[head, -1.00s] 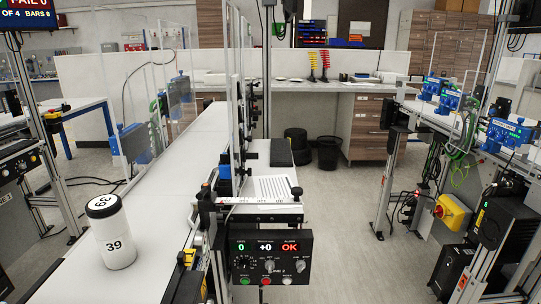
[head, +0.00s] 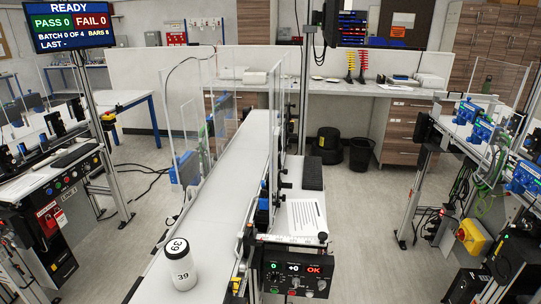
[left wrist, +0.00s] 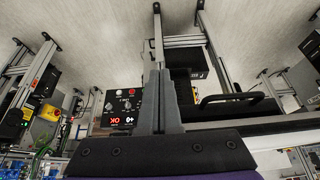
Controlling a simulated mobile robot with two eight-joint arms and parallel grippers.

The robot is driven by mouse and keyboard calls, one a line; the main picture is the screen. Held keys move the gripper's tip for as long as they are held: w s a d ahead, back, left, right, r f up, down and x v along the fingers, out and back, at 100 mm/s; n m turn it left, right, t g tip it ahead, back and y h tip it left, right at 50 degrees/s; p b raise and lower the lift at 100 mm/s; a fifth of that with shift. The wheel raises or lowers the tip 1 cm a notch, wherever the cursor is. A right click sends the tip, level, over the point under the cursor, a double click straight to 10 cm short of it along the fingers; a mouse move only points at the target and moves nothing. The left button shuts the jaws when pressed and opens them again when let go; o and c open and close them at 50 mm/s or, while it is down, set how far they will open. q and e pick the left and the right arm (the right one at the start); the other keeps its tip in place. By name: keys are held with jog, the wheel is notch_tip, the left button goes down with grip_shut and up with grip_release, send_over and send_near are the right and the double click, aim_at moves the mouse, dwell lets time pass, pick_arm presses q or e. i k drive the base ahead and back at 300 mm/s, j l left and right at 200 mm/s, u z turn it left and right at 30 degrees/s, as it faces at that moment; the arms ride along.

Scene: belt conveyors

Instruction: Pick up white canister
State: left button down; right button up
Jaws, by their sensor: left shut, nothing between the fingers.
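The white canister (head: 182,266) stands upright on the near end of the white conveyor belt (head: 222,200) in the head view. It has a black rim around its lid, and 39 is printed on its side and top. My left gripper (left wrist: 163,78) shows in the left wrist view as a grey tapered pair of fingers, shut and empty. It is apart from the canister, which does not show in that view. No gripper shows in the head view, so my right gripper is out of sight.
A control box (head: 292,270) with knobs and clear guard panels (head: 277,120) line the belt's right side. A status screen (head: 68,27) on a post stands at left. Another workstation (head: 490,150) is at right. Open floor (head: 370,230) lies between.

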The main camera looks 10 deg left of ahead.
aim_at(178, 255)
jog(key=k, duration=0.3)
jog(key=k+z, duration=0.15)
jog(key=z, duration=0.25)
jog(key=k+l+z, duration=0.1)
jog(key=z, duration=0.35)
jog(key=i+l, duration=0.2)
jog(key=i, duration=0.4)
jog(key=i+l+z, duration=0.1)
jog(key=i, duration=0.45)
jog(key=i+l+u, duration=0.2)
jog(key=i, duration=0.3)
jog(key=i+l+u, duration=0.1)
jog(key=i+u, duration=0.15)
jog(key=i, duration=0.2)
jog(key=i+l+u, duration=0.2)
jog(key=i, duration=0.3)
jog(key=i+u, duration=0.25)
jog(key=i, duration=0.5)
jog(key=i+l+u, duration=0.15)
jog(key=i+u, duration=0.15)
jog(key=i, duration=0.4)
jog(key=i+u, duration=0.1)
jog(key=u, duration=1.15)
